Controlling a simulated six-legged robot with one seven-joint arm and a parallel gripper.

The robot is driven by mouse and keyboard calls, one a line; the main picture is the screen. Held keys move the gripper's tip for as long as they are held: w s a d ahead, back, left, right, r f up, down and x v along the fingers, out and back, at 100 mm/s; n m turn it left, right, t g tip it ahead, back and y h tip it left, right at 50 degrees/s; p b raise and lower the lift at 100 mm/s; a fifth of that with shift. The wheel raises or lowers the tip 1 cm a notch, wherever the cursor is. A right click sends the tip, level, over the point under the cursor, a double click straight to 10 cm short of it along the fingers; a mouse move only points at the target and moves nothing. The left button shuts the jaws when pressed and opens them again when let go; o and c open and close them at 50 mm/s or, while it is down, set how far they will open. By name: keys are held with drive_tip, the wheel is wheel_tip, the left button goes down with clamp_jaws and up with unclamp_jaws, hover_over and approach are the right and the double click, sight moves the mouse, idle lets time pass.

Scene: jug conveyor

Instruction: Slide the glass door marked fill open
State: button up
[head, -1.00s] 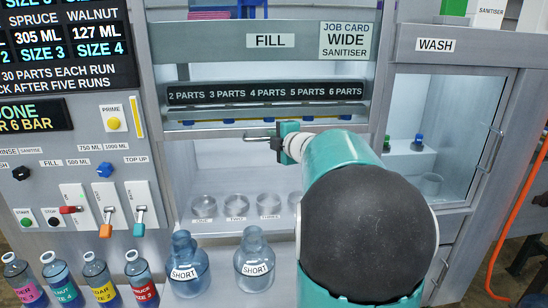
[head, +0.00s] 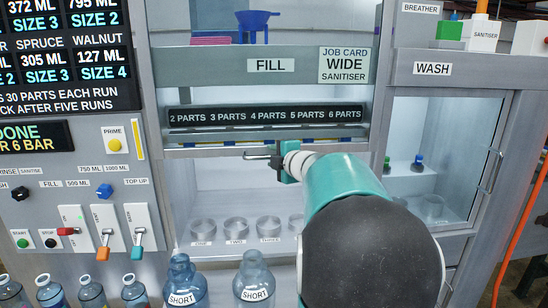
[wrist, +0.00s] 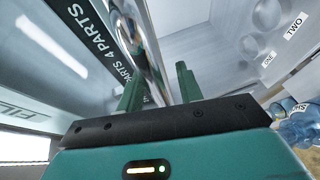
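The fill station carries a FILL label (head: 270,65) on its upper band. Below the band is a dark strip of PARTS markings (head: 266,116). A pale rail (head: 215,150) crosses under it, with a metal bar handle (head: 257,157). I cannot tell whether the space below the rail is glazed or open. My gripper (head: 284,164) is at the handle's right part, its fingers partly hidden by my arm. In the wrist view, the green fingers (wrist: 158,90) stand apart, with the metal bar (wrist: 143,50) running between them, nearer the left finger. No firm grip shows.
Round holders (head: 235,226) stand inside the fill station. Two SHORT bottles (head: 183,283) (head: 254,281) stand in front. Several coloured bottles are at lower left, below levers (head: 104,240). A WASH cabinet (head: 433,69) with its own handle (head: 490,171) is at right. An orange hose hangs far right.

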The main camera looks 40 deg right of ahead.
drive_tip(key=v, duration=1.3)
drive_tip(key=shift+s, duration=0.3)
drive_tip(key=shift+a+r, duration=0.1)
drive_tip(key=shift+a, duration=0.05)
drive_tip(key=a+m+g+h, duration=0.2)
drive_tip(key=a+m+h, duration=0.2)
drive_tip(key=a+m, duration=0.6)
drive_tip(key=s+a+f+m+g+y, duration=0.2)
drive_tip(key=s+a+f, duration=0.5)
drive_tip(key=a, duration=0.5)
drive_tip(key=s+a+f+m+g+y, duration=0.2)
drive_tip(key=s+a+f+g+y, duration=0.3)
drive_tip(key=a+f, duration=0.4)
drive_tip(key=s+a+g, duration=0.1)
drive_tip(key=s+a, duration=0.1)
drive_tip(key=a, duration=0.1)
drive_tip(key=shift+f+m, duration=0.25)
drive_tip(key=shift+m, duration=0.15)
drive_tip(key=shift+w+d, duration=0.1)
drive_tip(key=shift+d, duration=0.1)
